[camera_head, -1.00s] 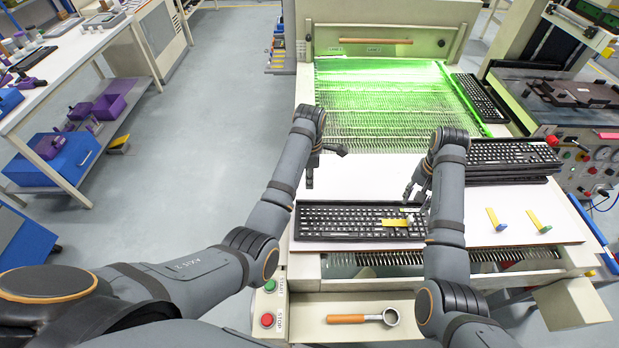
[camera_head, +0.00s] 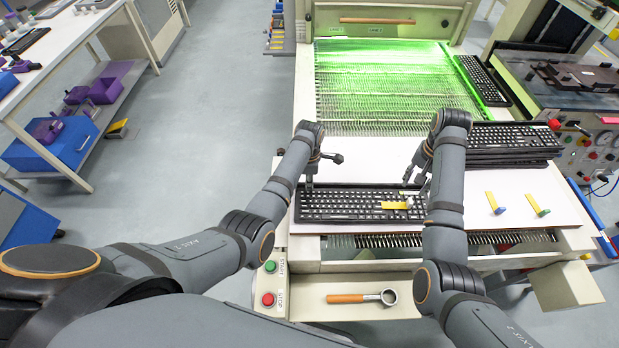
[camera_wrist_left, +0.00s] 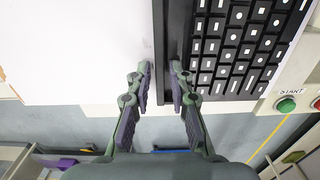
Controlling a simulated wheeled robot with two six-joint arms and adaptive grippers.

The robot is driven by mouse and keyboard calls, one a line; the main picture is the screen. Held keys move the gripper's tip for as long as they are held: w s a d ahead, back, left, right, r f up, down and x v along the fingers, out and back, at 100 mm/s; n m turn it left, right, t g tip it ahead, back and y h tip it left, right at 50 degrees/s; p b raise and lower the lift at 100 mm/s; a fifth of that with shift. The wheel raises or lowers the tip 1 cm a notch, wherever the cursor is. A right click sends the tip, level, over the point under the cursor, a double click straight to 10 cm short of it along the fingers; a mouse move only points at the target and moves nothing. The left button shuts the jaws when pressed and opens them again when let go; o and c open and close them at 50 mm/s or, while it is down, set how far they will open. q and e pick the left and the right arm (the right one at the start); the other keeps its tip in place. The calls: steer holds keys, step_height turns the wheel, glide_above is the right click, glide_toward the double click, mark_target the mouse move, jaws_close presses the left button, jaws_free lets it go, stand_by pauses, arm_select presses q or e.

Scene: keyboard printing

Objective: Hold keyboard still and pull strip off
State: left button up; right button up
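A black keyboard (camera_head: 340,208) lies flat on the white board, and it also shows in the left wrist view (camera_wrist_left: 232,50). A yellow strip (camera_head: 396,205) lies across its right part, with a small pale piece at its right end. My left gripper (camera_head: 311,182) is at the keyboard's upper left corner. In the left wrist view its fingers (camera_wrist_left: 163,88) are apart, with the keyboard's dark edge between and under them. My right gripper (camera_head: 415,182) hangs just above the keyboard's right part, near the strip; its fingertips are small and partly hidden by my arm.
Two more yellow strips (camera_head: 494,203) (camera_head: 538,205) lie on the board at right. A stack of keyboards (camera_head: 510,140) stands behind them. A green-lit conveyor (camera_head: 390,90) with another keyboard (camera_head: 482,80) is at the back. A wooden-handled tool (camera_head: 358,298) lies in the front tray.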

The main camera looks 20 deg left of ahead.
arm_select(q)
steer(key=shift+c, duration=0.2)
jaws_close()
stand_by(0.8)
stand_by(0.3)
